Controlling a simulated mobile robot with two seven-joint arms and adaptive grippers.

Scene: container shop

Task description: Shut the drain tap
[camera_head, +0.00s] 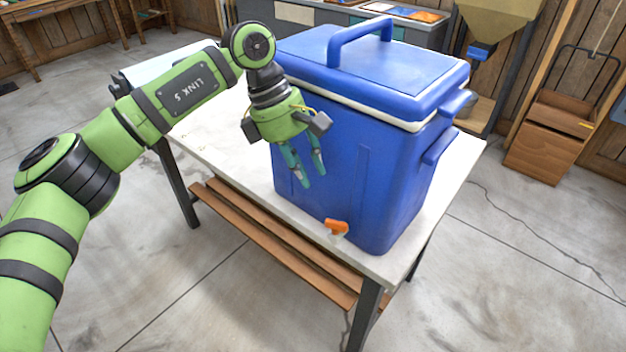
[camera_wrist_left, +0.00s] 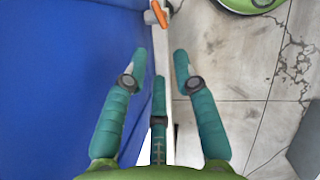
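The drain tap has an orange handle (camera_head: 337,226) and a small white body, low on the front face of the blue cooler (camera_head: 350,150). The handle lies roughly crosswise to the spout, but the tap is too small to tell whether it is open or shut. In the left wrist view the orange handle (camera_wrist_left: 158,14) is at the top edge, beyond the fingertips. My left gripper (camera_head: 313,178) is in front of the cooler's front face, up and left of the tap. Its fingers are apart and empty, also in the left wrist view (camera_wrist_left: 161,62). My right gripper is out of view.
The cooler stands on a pale table (camera_head: 225,140), with the tap near the table's front edge. A brown slatted shelf (camera_head: 270,245) runs below. The floor in front is clear. A wooden chair-like box (camera_head: 545,135) stands at the right.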

